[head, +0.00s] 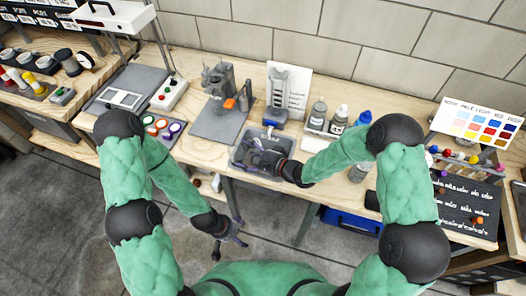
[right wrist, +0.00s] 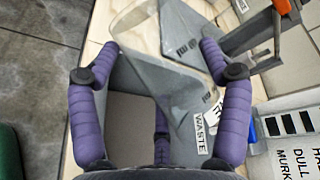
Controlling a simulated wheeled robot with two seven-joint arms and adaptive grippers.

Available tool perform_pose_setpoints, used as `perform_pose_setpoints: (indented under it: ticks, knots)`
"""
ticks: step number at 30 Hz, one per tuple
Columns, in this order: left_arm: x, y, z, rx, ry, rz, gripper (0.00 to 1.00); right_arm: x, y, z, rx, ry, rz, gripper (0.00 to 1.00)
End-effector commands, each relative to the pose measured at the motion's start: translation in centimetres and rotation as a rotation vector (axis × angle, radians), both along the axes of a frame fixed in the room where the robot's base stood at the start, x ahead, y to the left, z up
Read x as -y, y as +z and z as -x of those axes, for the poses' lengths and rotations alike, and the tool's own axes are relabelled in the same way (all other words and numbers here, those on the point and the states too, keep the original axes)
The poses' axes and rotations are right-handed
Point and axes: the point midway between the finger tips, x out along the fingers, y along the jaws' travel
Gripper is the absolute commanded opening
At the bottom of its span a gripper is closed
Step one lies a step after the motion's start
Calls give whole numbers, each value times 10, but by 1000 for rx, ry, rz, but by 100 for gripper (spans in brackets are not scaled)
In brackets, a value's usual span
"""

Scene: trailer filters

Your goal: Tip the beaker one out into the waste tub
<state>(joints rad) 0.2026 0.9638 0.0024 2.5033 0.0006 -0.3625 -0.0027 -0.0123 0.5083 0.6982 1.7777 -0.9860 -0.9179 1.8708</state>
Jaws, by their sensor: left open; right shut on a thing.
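The grey waste tub (head: 236,158) sits at the front edge of the wooden bench in the head view. In the right wrist view its grey wall (right wrist: 184,135) carries a WASTE label. My right gripper (head: 263,157) is over the tub. In the right wrist view its purple fingers (right wrist: 160,50) are shut on a clear beaker (right wrist: 150,30), which looks tilted above the tub. I cannot tell what is in the beaker; in the head view the gripper largely hides it. My left gripper (head: 234,233) is open and empty, low in front of the bench.
Behind the tub stands a grey upright device (head: 278,95). Bottles (head: 338,119) in a white rack stand to its right. A grey stand with an orange part (head: 230,102) and a tray of coloured rings (head: 162,128) are to the left. A blue case (head: 350,222) is below the bench.

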Motion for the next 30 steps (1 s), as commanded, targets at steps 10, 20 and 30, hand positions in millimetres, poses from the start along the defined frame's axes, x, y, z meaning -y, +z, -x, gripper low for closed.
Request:
perform_pose_setpoints:
  ticks: [10,20,30]
  knots:
    - [0,4,0,0,0,0,84,2,2,-1,-19,0,-34,32]
    - [0,7,0,0,0,0,84,3,4,-1,-36,2,-66,32]
    - [0,9,0,0,0,0,84,4,6,-2,-55,1,-101,32]
